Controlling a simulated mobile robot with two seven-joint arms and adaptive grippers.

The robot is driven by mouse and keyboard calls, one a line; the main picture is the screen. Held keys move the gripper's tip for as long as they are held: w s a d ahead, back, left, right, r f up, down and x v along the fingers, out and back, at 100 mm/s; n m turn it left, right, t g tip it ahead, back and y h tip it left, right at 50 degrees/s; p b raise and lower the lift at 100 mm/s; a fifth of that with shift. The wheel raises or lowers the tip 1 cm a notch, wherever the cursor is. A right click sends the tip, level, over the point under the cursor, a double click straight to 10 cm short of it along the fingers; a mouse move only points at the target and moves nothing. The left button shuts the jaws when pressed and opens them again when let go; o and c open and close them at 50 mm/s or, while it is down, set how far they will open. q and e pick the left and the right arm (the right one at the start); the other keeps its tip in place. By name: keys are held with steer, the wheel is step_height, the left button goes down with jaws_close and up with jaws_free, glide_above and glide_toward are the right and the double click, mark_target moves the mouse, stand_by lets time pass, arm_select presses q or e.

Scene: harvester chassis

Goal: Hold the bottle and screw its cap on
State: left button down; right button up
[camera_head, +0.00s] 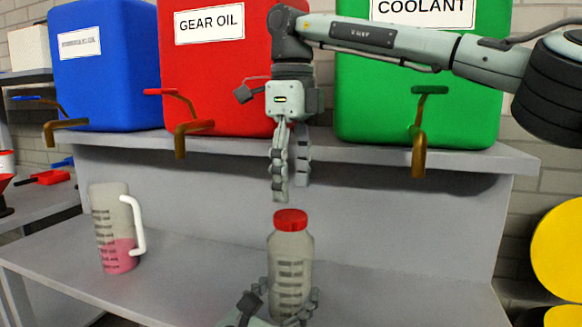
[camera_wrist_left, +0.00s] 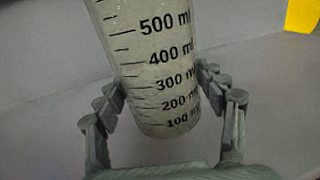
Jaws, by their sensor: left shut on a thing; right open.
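The clear bottle (camera_head: 291,262) stands upright in the middle of the head view, with its red cap (camera_head: 290,220) on top of its neck. I cannot tell whether the cap is threaded on or only resting there. My left gripper (camera_head: 284,306) is shut on the bottle's lower part. In the left wrist view the fingers sit on both sides of the graduated bottle (camera_wrist_left: 155,70). My right gripper (camera_head: 291,194) points down above the cap, open and empty, with a small gap between its fingertips and the cap.
A jug (camera_head: 117,235) with pink liquid stands on the lower shelf (camera_head: 190,285) at left. Blue (camera_head: 105,75), red (camera_head: 205,95) and green (camera_head: 440,85) tanks with taps stand on the upper shelf (camera_head: 365,150). The upper shelf edge lies behind my right gripper. Yellow drums (camera_head: 560,250) stand at far right.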

mark_target(290, 215)
steer(key=n, duration=0.7)
steer(key=shift+r, duration=0.4)
steer(key=n, duration=0.7)
steer(key=shift+a+r, duration=0.1)
steer(key=shift+r, duration=0.3)
steer(key=n, duration=0.7)
steer(key=shift+w+r, duration=0.1)
steer(key=shift+r, duration=0.25)
steer(key=n, duration=0.7)
steer(key=shift+r, duration=0.35)
steer(key=shift+f, duration=0.1)
steer(key=shift+f, duration=3.9)
steer(key=shift+c, duration=0.3)
